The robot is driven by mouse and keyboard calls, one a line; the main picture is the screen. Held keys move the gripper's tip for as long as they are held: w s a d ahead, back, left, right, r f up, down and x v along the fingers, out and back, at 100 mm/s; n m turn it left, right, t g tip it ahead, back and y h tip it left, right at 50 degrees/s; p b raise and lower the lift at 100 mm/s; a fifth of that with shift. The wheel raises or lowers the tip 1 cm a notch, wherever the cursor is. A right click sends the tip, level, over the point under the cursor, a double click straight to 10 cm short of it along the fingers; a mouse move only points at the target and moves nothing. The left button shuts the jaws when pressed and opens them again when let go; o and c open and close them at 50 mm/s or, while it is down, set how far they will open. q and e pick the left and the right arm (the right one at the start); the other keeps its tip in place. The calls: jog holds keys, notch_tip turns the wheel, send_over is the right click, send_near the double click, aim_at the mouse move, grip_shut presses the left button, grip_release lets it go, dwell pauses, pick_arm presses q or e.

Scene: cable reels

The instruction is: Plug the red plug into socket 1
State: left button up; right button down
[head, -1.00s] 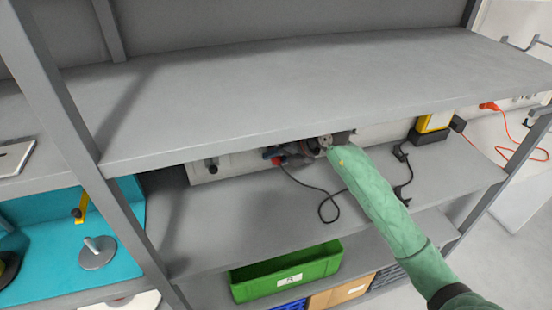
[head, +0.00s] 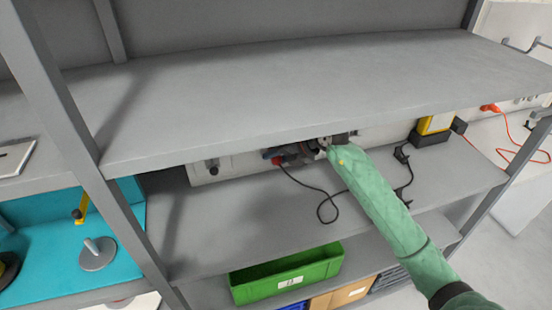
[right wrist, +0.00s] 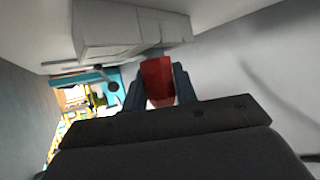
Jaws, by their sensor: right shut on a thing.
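The red plug (right wrist: 157,80) is held between the two fingers of my right gripper (right wrist: 160,92) in the right wrist view. In the head view the red plug (head: 277,160) is a small red spot at the tip of my right gripper (head: 284,157), under the upper shelf. A dark cable (head: 325,195) hangs from there onto the lower shelf. The white socket strip (head: 236,166) runs along the back, close to the gripper; it also shows ahead of the plug in the wrist view (right wrist: 105,28). Socket faces and numbers are not readable, and contact with the strip cannot be told. My left gripper is out of view.
The upper shelf (head: 290,85) lies close above my right gripper. A dark round piece (head: 212,165) sits on the strip's left part. A yellow-and-black box (head: 433,128) and a black cable (head: 403,165) are to the right. A green crate (head: 285,272) stands below.

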jog(key=shift+w, duration=0.1)
dwell(0.3)
jog(key=shift+w, duration=0.1)
jog(key=shift+w+a, duration=0.1)
jog(key=shift+w, duration=0.05)
dwell(0.3)
jog(key=c, duration=0.6)
grip_release()
jog(key=shift+o, duration=0.2)
